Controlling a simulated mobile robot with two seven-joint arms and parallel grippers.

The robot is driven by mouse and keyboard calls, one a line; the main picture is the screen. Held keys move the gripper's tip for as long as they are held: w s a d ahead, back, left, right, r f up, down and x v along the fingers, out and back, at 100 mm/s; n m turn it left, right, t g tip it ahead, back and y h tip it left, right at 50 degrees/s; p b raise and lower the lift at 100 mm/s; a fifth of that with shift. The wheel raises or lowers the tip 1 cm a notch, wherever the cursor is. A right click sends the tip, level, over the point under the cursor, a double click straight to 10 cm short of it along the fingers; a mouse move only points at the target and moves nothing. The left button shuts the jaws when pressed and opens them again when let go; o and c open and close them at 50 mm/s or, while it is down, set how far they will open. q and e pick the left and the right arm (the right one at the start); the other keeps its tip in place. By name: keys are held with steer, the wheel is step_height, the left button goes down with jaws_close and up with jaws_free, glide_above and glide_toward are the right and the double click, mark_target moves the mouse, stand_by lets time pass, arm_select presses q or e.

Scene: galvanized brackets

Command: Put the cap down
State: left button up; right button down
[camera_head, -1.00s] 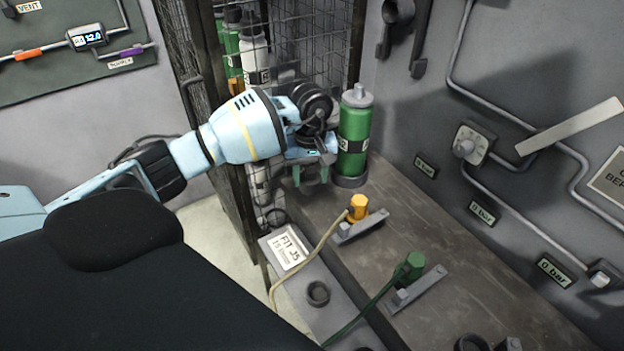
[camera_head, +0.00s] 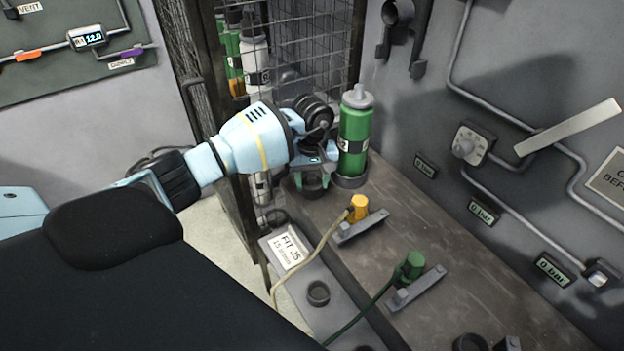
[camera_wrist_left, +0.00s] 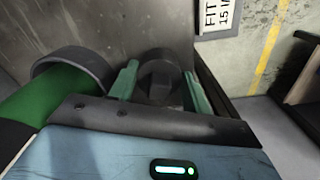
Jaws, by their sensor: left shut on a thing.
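My left gripper (camera_head: 312,186) is just left of the green gas bottle (camera_head: 354,135), low over the brown bench. It points down. In the left wrist view its two green fingers (camera_wrist_left: 160,88) are closed on the sides of a dark cap (camera_wrist_left: 160,78). In the head view the cap is mostly hidden by the fingers and wrist. I cannot tell whether the cap touches the bench. The right gripper is not in view.
The green bottle stands upright in a dark ring (camera_head: 350,181) close on the gripper's right. A wire mesh cage (camera_head: 318,40) stands behind. A yellow connector (camera_head: 358,207) and a green connector (camera_head: 413,265) with hoses are in front. A "FIT" label plate (camera_head: 290,250) lies front left.

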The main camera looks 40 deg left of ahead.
mark_target(312, 177)
arm_select(q)
steer(key=shift+f, duration=0.15)
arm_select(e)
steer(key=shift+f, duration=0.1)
arm_select(q)
steer(key=shift+f, duration=0.15)
steer(key=o, duration=1)
steer(key=shift+c, duration=0.2)
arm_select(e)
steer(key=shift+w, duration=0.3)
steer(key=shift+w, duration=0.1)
arm_select(q)
steer(key=shift+r, duration=0.3)
step_height(312, 177, up, 11)
steer(key=shift+f, duration=0.2)
steer(key=shift+r, duration=0.7)
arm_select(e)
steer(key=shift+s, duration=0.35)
